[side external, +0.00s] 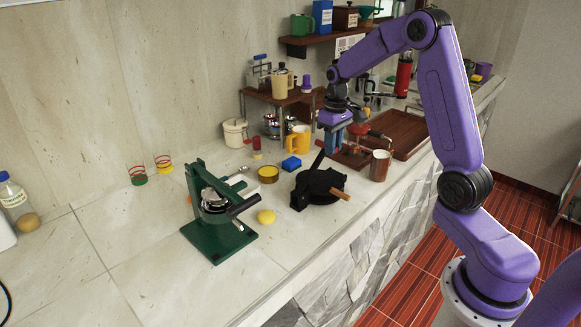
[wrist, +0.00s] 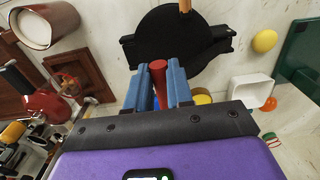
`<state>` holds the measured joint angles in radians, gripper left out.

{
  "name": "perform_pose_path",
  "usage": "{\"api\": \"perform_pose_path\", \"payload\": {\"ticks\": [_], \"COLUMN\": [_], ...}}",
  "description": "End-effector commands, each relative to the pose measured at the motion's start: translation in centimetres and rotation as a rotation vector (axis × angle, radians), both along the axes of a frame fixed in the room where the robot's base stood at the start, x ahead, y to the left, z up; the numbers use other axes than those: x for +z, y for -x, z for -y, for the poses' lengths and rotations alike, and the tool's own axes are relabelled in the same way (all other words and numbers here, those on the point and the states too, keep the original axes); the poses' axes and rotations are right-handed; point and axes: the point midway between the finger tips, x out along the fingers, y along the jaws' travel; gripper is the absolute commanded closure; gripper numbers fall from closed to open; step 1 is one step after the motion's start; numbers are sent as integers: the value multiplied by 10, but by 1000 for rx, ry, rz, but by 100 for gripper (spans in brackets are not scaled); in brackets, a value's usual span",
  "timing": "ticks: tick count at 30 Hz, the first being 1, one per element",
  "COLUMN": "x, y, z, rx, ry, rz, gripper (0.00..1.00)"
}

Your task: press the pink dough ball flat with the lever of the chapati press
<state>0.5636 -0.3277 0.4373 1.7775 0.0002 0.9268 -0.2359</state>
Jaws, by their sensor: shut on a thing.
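The black chapati press (side external: 318,187) stands on the counter, a round black plate with a wooden handle (side external: 340,194) towards the front. A black lever (side external: 318,161) rises from it at a slant. It also shows in the wrist view (wrist: 180,45), its plate flat and dark. My gripper (side external: 333,150) is behind and above the press, pointing down. In the wrist view my blue fingers (wrist: 159,85) are shut on a red handle-like piece (wrist: 158,72); I cannot tell what it joins. I see no pink dough ball in either view.
A green press-like stand (side external: 215,220) and a yellow ball (side external: 266,217) are left of the black press. A brown mug (side external: 380,165) stands close on its right. A red device (side external: 358,135) and a wooden tray (side external: 402,132) are behind. The counter's front left is clear.

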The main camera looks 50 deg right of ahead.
Motion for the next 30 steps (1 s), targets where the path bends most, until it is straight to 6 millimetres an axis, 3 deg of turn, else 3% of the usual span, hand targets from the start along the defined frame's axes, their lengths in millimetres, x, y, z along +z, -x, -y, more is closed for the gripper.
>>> {"api": "perform_pose_path", "payload": {"ticks": [2, 3, 4, 14, 30], "x": [0, 0, 0, 2, 38], "y": [0, 0, 0, 0, 0], "z": [0, 0, 0, 0, 0], "rx": [-1, -1, -1, 0, 0], "ry": [0, 0, 0, 0, 1], "rz": [-1, -1, -1, 1, 2], "gripper": [92, 69, 62, 62, 62]}}
